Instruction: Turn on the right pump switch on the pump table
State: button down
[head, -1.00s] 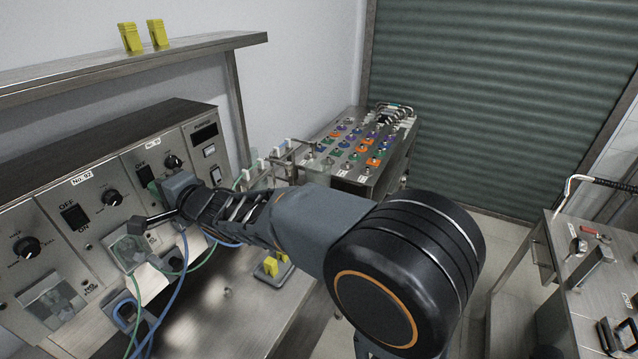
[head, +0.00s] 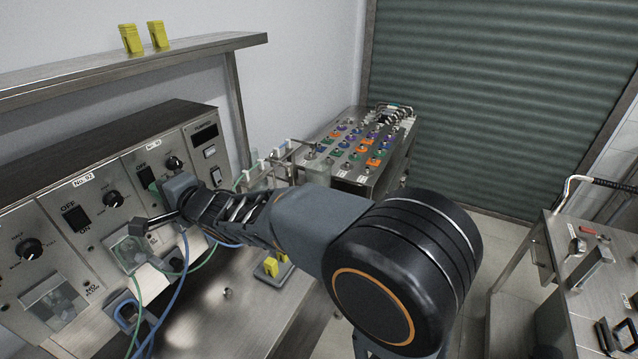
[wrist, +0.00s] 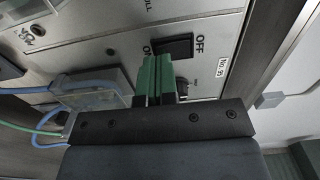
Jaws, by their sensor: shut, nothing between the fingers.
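The right pump switch is a black rocker on the upright pump panel, with OFF and ON marks. It shows in the wrist view (wrist: 173,46), just beyond my fingertips, and in the head view (head: 146,175), where my fingers partly hide it. My gripper (wrist: 152,62) has green fingers pressed together, with nothing between them. In the head view my gripper (head: 154,187) is at the right pump panel, very near the switch. I cannot tell whether the fingertips touch it. The left pump switch (head: 76,217) is a similar black rocker on the neighbouring panel.
Black knobs (head: 113,199) and blue and green tubes (head: 182,275) are close to my wrist. A metal shelf (head: 200,48) runs above the panels, carrying yellow pieces (head: 132,38). A yellow-topped item (head: 270,267) lies on the table. A valve cabinet (head: 360,183) stands beyond my arm.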

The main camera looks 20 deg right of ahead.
jog(key=shift+w+a, duration=0.3)
jog(key=shift+w, duration=0.05)
dwell(0.6)
jog(key=shift+w+a, duration=0.15)
jog(key=shift+w, duration=0.05)
jog(key=shift+s, duration=0.1)
jog(key=shift+s+d, duration=0.45)
jog(key=shift+r+p, duration=0.2)
jog(key=shift+p, duration=0.2)
jog(key=shift+r+p, duration=1.15)
jog(key=shift+r, duration=0.1)
